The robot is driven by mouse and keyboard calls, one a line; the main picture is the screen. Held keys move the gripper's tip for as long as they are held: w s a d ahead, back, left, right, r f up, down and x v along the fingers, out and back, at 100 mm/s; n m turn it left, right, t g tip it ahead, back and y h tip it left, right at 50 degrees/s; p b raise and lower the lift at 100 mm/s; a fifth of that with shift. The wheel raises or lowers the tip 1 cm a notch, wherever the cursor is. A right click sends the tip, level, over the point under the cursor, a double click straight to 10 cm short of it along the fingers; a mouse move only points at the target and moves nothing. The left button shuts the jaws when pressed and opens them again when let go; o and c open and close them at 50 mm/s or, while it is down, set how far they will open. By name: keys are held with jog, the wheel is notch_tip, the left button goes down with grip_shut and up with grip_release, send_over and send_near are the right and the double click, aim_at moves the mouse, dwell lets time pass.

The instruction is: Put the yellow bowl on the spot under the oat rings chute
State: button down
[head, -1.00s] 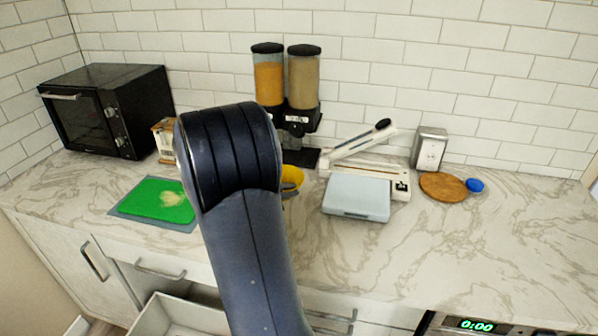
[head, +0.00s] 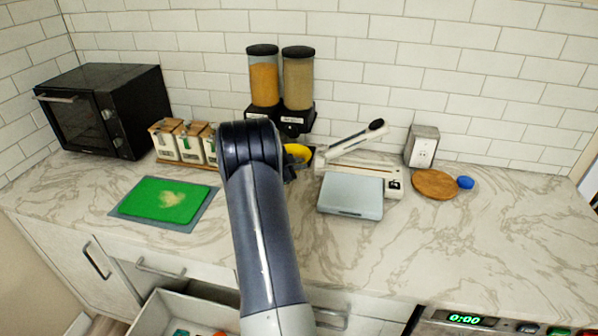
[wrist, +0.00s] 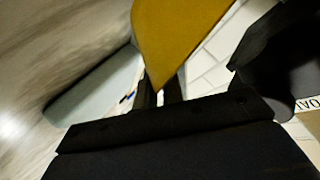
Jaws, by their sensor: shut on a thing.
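The yellow bowl (head: 298,153) is partly hidden behind my arm in the head view, just in front of and below the cereal dispenser (head: 290,118). In the wrist view the bowl (wrist: 178,35) is tilted in the picture, with its edge between the fingers of my gripper (wrist: 160,93). My gripper is shut on the bowl. The dispenser has one hopper with orange contents (head: 264,85) and one with tan contents (head: 298,85). Part of a label reading "OA" (wrist: 308,103) shows in the wrist view; I cannot tell which chute it marks. The spot below the chutes is mostly hidden.
A white device with a raised arm (head: 375,178) and a grey flat-topped scale (head: 350,195) stand close on the right. Several lidded jars (head: 190,145) stand on the left. A green board (head: 162,200) lies front left. An open drawer (head: 180,312) juts out below the counter.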

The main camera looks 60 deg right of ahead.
notch_tip(320, 180, down, 3)
jog(key=shift+r, duration=0.1)
jog(key=shift+d+f+p, duration=0.15)
jog(key=shift+f+p, duration=0.3)
jog(key=shift+p, duration=0.05)
jog(key=c, duration=1.5)
grip_release()
jog(key=shift+w, duration=0.1)
jog(key=b+v, duration=0.2)
jog(key=v, duration=1)
jog(key=shift+r, duration=0.1)
